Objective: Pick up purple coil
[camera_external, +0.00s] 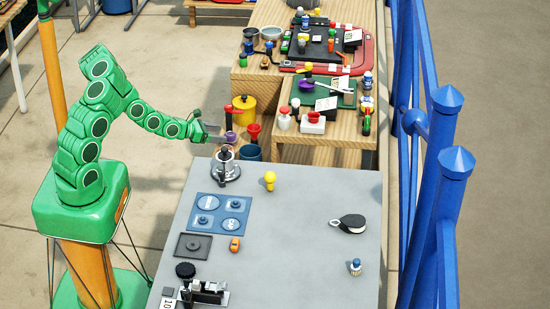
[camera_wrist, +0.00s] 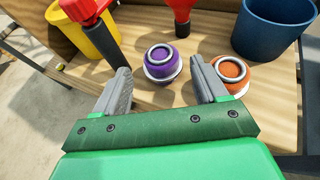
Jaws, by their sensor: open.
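The purple coil (camera_wrist: 161,60) is a small round purple piece with pale rings at its top and base. It stands on a wooden surface, ahead of my open fingers and between their lines in the wrist view. My gripper (camera_wrist: 163,86) is open and empty, with its two grey fingers apart. In the external view my gripper (camera_external: 216,132) reaches over the lower wooden shelf, and the purple coil (camera_external: 231,137) shows small just beside it. A similar orange coil (camera_wrist: 232,73) stands right of the purple one, close to my right finger.
A yellow pot (camera_wrist: 88,33), a dark post with a red top (camera_wrist: 100,25), a red funnel-like piece (camera_wrist: 181,12) and a blue bucket (camera_wrist: 275,25) stand around the coils. The grey table (camera_external: 300,245) is in front, with a steel winch-like piece (camera_external: 226,170) near its edge.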

